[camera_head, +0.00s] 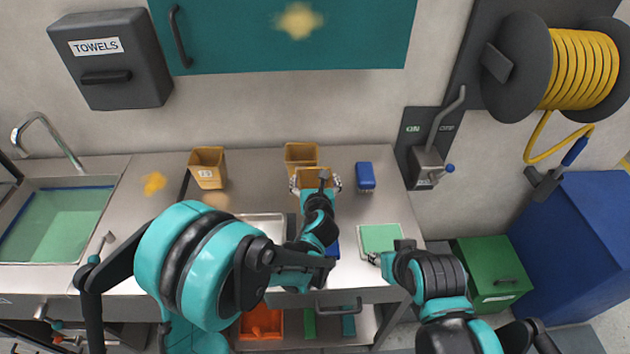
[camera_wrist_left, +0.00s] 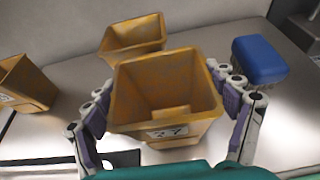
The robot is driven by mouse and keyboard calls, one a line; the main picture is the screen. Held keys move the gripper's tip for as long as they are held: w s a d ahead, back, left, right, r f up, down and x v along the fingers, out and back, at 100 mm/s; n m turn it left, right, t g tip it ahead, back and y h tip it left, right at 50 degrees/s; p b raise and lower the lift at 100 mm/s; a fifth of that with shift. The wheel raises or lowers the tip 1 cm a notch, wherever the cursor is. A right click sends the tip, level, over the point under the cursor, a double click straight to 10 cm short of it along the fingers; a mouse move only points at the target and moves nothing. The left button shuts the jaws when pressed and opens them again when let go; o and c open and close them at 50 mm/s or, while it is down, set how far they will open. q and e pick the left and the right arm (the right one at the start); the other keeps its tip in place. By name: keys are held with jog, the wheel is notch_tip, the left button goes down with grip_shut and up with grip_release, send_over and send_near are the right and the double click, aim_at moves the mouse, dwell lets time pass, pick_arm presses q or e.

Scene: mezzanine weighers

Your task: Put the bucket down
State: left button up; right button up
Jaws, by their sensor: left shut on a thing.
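A yellow-brown bucket (camera_head: 314,174) with a white number label is between the fingers of my left gripper (camera_head: 316,184), over the back middle of the steel counter (camera_head: 350,210). In the left wrist view the fingers of my left gripper (camera_wrist_left: 170,108) press on both sides of this bucket (camera_wrist_left: 165,95), which is upright with its open top showing. Whether its base touches the counter cannot be told.
A second bucket (camera_head: 301,152) stands just behind the held one, and a third bucket (camera_head: 208,167) stands to the left. A blue block-like thing (camera_head: 365,176) is to the right. A sink (camera_head: 55,220) is at far left. Bare counter lies between the blue thing and the tray.

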pick_arm(q)
jog(key=shift+a+f, duration=0.1)
jog(key=o, duration=1.4)
jog(key=shift+f, duration=0.15)
jog(key=o, duration=0.3)
jog(key=shift+o, duration=0.2)
